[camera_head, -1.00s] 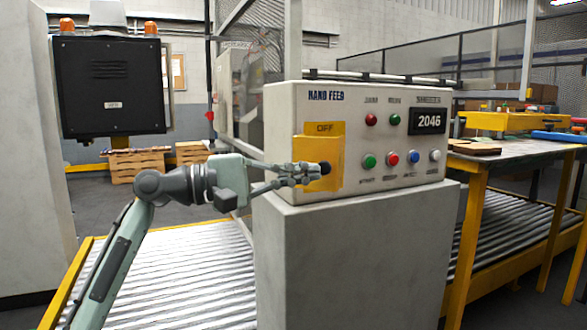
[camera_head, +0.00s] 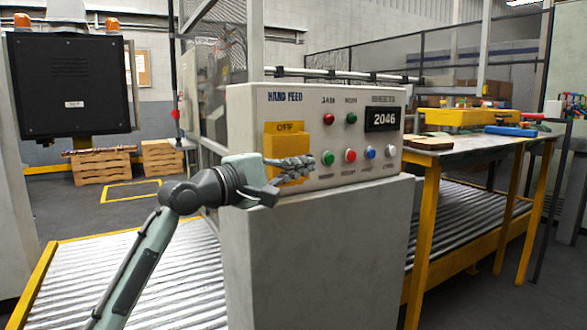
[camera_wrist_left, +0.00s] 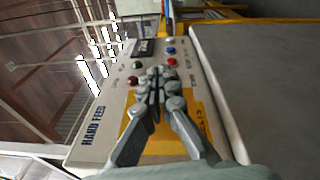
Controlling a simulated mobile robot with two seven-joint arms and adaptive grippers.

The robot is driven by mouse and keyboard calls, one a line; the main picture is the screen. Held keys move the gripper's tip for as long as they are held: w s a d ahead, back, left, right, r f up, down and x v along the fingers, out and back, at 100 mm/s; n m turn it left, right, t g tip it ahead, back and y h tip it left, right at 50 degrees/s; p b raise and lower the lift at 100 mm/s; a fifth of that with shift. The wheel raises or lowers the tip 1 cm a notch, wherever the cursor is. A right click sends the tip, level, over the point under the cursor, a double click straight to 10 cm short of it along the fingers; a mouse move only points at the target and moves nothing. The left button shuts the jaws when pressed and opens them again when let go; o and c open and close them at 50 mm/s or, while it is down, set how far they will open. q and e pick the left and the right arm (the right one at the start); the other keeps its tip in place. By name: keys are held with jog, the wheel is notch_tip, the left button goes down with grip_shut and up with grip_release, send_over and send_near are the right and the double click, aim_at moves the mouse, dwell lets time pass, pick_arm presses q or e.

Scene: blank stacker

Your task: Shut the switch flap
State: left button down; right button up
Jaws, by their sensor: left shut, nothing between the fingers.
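The yellow switch flap (camera_head: 290,148) is on the left part of the grey HAND FEED panel (camera_head: 335,105), below a yellow plate marked OFF (camera_head: 284,127). It looks like a raised cover against the panel; whether it is fully shut I cannot tell. No black knob shows there now. My left gripper (camera_head: 306,163) is shut and empty, its fingers across the lower front of the flap; contact is unclear. In the left wrist view the shut fingers (camera_wrist_left: 162,78) lie over the yellow area (camera_wrist_left: 192,118) and hide part of it.
Red, green, blue and white buttons (camera_head: 350,155) sit close to the right of my fingertips. A counter display (camera_head: 384,119) reads 2046. The panel stands on a grey pedestal (camera_head: 310,250). A worktable (camera_head: 470,150) is to the right, a roller conveyor (camera_head: 120,280) to the left.

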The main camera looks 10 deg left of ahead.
pick_arm(q)
jog(key=shift+w+d+n+t+y, duration=0.4)
jog(key=shift+n+t+y, duration=0.1)
jog(key=shift+t+y, duration=0.15)
